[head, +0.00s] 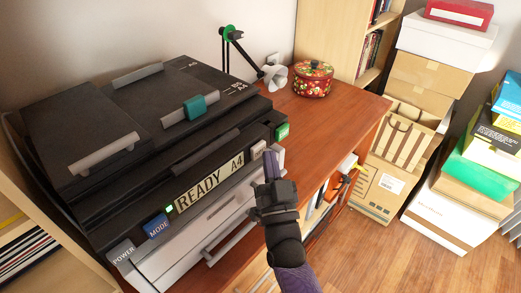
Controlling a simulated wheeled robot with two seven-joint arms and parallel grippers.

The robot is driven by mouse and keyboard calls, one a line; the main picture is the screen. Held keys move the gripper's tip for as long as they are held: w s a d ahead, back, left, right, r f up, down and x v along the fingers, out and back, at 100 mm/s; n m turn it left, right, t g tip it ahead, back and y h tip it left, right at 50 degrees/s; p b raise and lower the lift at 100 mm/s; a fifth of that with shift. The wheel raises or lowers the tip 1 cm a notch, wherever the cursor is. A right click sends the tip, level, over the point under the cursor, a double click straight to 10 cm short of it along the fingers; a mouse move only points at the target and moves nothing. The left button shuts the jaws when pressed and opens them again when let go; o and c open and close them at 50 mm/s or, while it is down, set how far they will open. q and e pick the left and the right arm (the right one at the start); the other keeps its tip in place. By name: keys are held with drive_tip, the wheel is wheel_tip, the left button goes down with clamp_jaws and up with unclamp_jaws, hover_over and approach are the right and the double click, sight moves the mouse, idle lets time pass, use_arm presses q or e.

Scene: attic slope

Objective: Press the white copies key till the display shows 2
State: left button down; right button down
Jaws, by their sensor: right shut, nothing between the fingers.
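The dark copier (150,130) stands on the wooden desk. Its display (209,183) reads "READY A4", with no 2 showing. A small whitish key (258,149), which looks like the copies key, sits just right of the display; any label on it is too small to read. My right gripper (270,162) is shut and empty, its fingertips in front of the copier's front panel, close to the lower right of the whitish key. I cannot tell whether they touch the panel. My left gripper is not in view.
A desk lamp (240,45) and a floral round tin (313,79) stand behind. Stacked boxes (428,75) fill the right side.

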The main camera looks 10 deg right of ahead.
drive_tip(key=shift+w+a+r+b, duration=0.1)
drive_tip(key=shift+w+a+b, duration=0.2)
drive_tip(key=shift+w+a, duration=0.25)
idle(0.9)
drive_tip(key=shift+s+d+r+p, duration=0.2)
drive_tip(key=shift+s+d+p, duration=0.05)
drive_tip(key=shift+p, duration=0.2)
drive_tip(key=shift+s+d+f+p, duration=0.1)
drive_tip(key=shift+s+d+p, duration=0.2)
drive_tip(key=shift+s, duration=0.3)
drive_tip(key=s+d+p, duration=0.1)
drive_tip(key=s, duration=0.1)
drive_tip(key=s+d+p, duration=0.1)
drive_tip(key=s+d, duration=0.1)
drive_tip(key=shift+d+p, duration=0.1)
drive_tip(key=shift+p, duration=0.2)
